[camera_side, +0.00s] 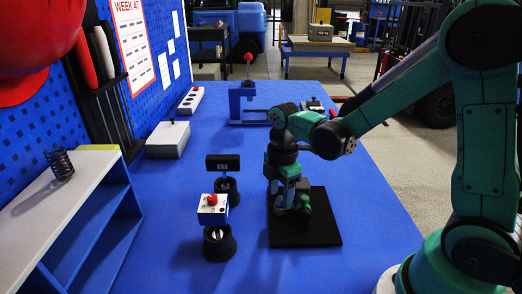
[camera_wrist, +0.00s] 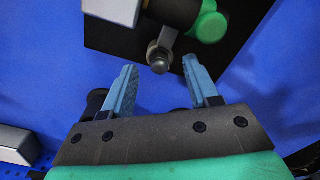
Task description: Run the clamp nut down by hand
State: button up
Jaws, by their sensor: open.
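In the wrist view, a grey domed nut-like end (camera_wrist: 158,60) on a short stem shows just beyond my fingertips, roughly between them. I take it for the clamp nut, but cannot be sure. It belongs to a fixture with a green rounded part (camera_wrist: 208,27) and a dark body, over a black base plate (camera_wrist: 250,35). My gripper (camera_wrist: 160,74) is open, with nothing between its two blue fingers. In the side view, my gripper is low beside the fixture on the black plate (camera_side: 312,237); the arm and fixture overlap, so the nut is hard to pick out.
A red-button box (camera_side: 212,206) on a round black stand and a small display (camera_side: 223,163) on another stand are left of the plate. A grey box (camera_side: 168,139) and a blue frame (camera_side: 240,105) stand farther back. Blue table is clear at the front right.

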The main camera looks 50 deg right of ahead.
jog(key=shift+f, duration=0.35)
grip_shut()
jog(key=shift+m, duration=0.3)
